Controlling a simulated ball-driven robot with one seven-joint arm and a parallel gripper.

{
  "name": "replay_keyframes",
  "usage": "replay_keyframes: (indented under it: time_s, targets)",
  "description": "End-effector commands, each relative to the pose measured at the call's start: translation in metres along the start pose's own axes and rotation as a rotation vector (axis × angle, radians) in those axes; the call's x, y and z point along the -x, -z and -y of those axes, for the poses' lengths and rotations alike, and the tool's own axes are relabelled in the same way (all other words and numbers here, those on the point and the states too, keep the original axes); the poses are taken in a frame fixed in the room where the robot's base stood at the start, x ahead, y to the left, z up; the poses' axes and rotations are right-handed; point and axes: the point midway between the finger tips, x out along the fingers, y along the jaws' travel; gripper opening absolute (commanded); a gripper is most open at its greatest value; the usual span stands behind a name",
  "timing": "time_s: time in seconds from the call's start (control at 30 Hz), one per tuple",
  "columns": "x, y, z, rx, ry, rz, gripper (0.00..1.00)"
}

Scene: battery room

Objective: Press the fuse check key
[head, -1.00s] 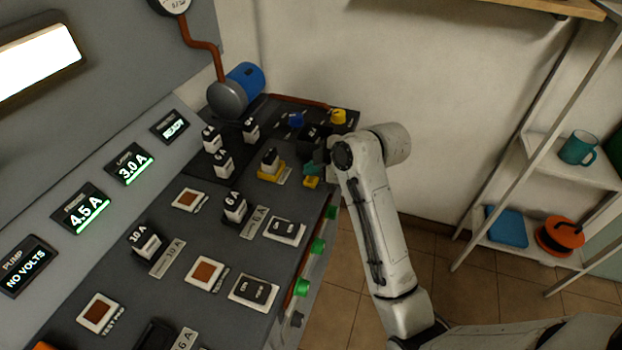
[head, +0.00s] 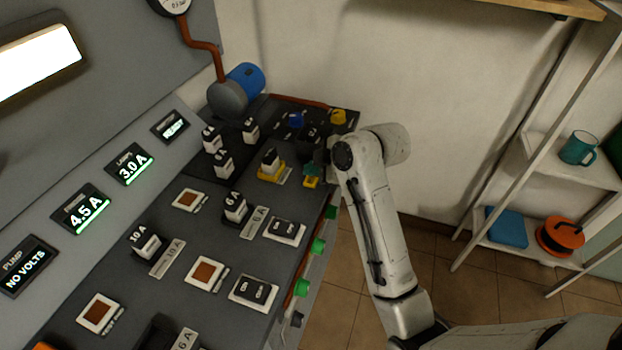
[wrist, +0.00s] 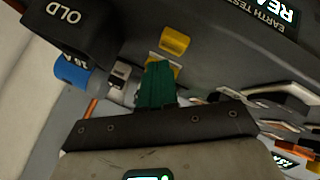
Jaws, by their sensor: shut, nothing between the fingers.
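A small yellow key (head: 311,183), which I take for the fuse check key, sits near the right edge of the sloped panel in the head view. My gripper (head: 312,170) is shut and empty, its green fingertips right at this key and partly covering it. In the wrist view the shut green fingers (wrist: 157,85) point at the panel, with yellow showing just behind them and a yellow block (wrist: 175,42) beyond. I cannot tell whether the fingertips touch the key.
A black fuse in a yellow holder (head: 270,172) stands just left of my gripper. Blue (head: 296,120) and yellow (head: 338,117) pieces lie behind. A dark bin marked OLD (wrist: 70,20) is close by in the wrist view. Several fuses and switches (head: 284,230) fill the panel.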

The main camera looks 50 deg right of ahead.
Motion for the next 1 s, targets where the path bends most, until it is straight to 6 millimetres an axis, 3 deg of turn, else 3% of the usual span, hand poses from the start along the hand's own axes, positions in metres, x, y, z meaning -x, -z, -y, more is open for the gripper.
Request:
replay_keyframes:
  time_s: [1.0]
  targets:
    - [-0.0057, -0.0042, 0.0044, 0.000, 0.000, 0.000, 0.00]
